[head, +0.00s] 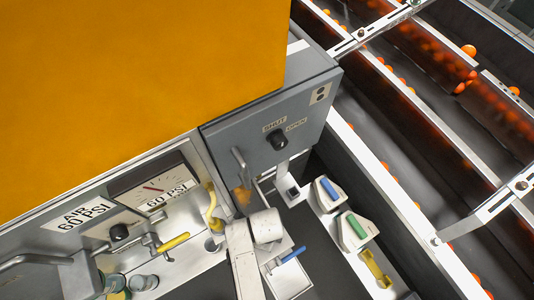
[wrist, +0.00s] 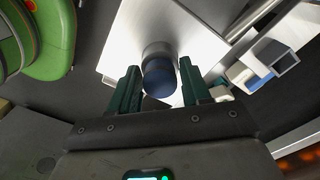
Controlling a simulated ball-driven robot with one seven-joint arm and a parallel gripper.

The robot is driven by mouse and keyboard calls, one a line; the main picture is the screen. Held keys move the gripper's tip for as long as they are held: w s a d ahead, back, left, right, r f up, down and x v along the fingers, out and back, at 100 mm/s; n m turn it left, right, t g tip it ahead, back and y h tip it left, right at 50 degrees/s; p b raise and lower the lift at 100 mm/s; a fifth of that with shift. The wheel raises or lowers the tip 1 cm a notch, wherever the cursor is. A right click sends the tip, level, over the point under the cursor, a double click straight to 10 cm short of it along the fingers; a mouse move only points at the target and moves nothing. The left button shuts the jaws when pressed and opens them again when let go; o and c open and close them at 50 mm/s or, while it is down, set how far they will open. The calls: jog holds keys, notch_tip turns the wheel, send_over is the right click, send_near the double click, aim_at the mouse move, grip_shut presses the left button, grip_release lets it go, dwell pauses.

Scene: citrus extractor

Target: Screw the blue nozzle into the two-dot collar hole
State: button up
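In the wrist view, a dark blue cylinder with a greyish upper part (wrist: 160,74), which looks like the blue nozzle, stands against a white plate (wrist: 188,32). My gripper (wrist: 160,76) has its two dark green fingers apart, one on each side of the cylinder. Narrow gaps seem to show beside it, and I cannot tell whether either finger touches. In the head view, a two-dot plate (head: 320,93) is on the grey housing's right face. I cannot make out the collar hole below it for certain. My gripper's fingers are not clear in the head view.
Pale blocks carry a blue bar (head: 330,189), a green bar (head: 356,227) and a yellow piece (head: 376,268). The grey housing (head: 235,140) has a SHUT/OPEN knob (head: 278,139). Conveyors with oranges run along the right.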

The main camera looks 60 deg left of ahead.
jog(key=shift+c, duration=0.9)
jog(key=shift+m, duration=0.9)
jog(key=shift+m, duration=0.9)
jog(key=shift+m+b, duration=0.3)
jog(key=shift+m, duration=0.6)
jog(key=shift+m, duration=0.6)
